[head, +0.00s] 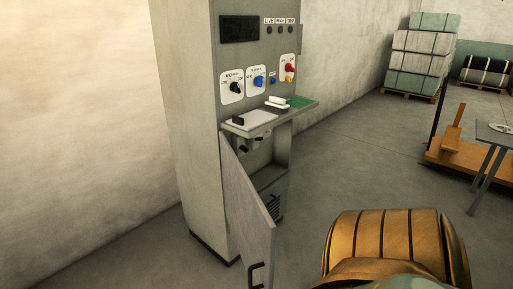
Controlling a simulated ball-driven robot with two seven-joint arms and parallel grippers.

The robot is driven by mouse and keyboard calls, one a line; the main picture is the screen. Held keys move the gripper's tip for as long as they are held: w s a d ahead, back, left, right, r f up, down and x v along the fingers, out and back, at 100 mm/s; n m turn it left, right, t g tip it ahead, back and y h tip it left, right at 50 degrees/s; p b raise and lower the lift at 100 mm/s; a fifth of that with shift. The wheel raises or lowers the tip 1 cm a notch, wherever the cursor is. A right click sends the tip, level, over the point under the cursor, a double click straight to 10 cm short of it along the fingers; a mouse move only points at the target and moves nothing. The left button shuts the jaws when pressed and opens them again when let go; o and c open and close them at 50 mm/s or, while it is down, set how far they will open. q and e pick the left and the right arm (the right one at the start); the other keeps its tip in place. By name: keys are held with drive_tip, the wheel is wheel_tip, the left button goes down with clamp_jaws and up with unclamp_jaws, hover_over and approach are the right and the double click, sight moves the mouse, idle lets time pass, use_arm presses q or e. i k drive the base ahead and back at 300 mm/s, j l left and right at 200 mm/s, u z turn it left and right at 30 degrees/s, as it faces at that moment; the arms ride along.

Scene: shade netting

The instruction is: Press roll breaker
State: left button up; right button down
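A tall grey control cabinet (228,60) stands against the wall, left of centre in the head view. Two small dark parts (244,149) show under the shelf. The labels are too small to read which is the roll breaker. Neither gripper is in view.
A shelf (312,102) juts from the cabinet, holding a black block (238,121), white pieces (276,101) and a green pad (299,102). Strapped bales (422,55), an orange platform (462,160) and a grey table (497,133) stand right.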

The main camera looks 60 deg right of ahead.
sight(245, 149)
drive_tip(key=l, duration=1.15)
drive_tip(key=i+l, duration=0.15)
drive_tip(key=l, duration=2.15)
drive_tip(key=i, duration=0.05)
